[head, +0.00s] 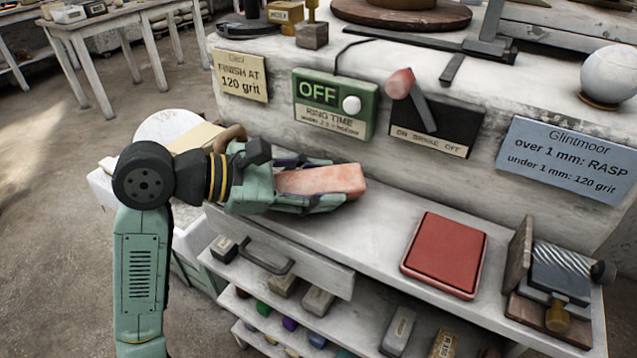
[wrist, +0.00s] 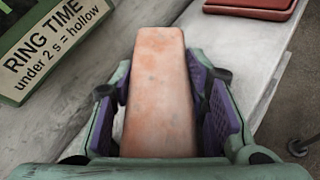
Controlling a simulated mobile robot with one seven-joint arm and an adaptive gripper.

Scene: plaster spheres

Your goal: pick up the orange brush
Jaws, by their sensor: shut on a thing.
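The orange brush (head: 325,180) shows as a worn, pinkish-orange block with pale patches; no bristles are visible. My gripper (head: 318,184) is shut on it, with one finger along each long side. In the wrist view the brush (wrist: 160,85) lies lengthwise between the purple finger pads, its far end sticking out past them. Its near end is hidden by my gripper's body. It is over the pale bench ledge by the open drawer; I cannot tell whether it touches the surface.
A red pad (head: 445,254) lies on the ledge to the right, with a small vise (head: 555,285) beyond it. The open drawer (head: 285,250) juts out below my gripper. A green OFF box (head: 335,105) and a red-tipped lever (head: 402,85) are on the panel behind.

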